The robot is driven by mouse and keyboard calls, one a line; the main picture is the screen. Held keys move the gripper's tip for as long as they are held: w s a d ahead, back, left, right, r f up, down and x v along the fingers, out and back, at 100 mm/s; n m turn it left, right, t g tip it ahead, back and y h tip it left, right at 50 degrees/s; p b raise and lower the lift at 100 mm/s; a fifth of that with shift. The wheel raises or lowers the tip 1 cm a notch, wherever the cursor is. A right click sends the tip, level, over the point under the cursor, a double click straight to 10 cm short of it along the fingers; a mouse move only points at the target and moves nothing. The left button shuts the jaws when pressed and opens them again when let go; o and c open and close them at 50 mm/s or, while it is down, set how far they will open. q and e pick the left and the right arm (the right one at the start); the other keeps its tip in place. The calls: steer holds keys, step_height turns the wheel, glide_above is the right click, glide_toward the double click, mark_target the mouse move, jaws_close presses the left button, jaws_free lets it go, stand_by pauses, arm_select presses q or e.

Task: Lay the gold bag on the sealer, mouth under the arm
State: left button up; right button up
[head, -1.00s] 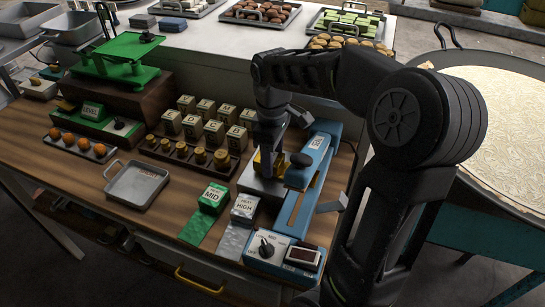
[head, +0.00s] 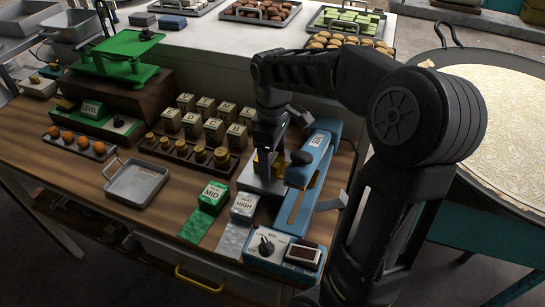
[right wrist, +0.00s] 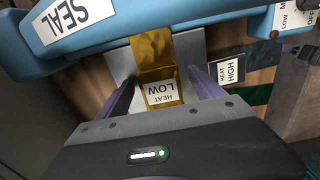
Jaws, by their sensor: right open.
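The gold bag (right wrist: 152,50) lies flat on the grey plate of the sealer, with a white label reading HEAT LOW at its near end. In the right wrist view its far end runs up to and under the edge of the blue sealer arm marked SEAL (right wrist: 70,18). My right gripper (right wrist: 166,90) is open, with one purple finger on each side of the bag and gaps between. In the head view the blue sealer (head: 291,213) stands at the table's right, and my right gripper (head: 266,172) is low over its plate, hiding most of the bag. My left gripper is out of view.
HEAT MID (head: 213,196) and HEAT HIGH (head: 244,207) blocks stand left of the sealer. A rack of gold-topped weights (head: 200,157), small boxes and an empty metal tray (head: 136,183) are further left. A large round pan (head: 490,120) is at right.

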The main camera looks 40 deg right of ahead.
step_height(320, 180, up, 8)
steer(key=shift+f+b, duration=0.1)
steer(key=shift+b, duration=0.2)
stand_by(0.4)
stand_by(0.5)
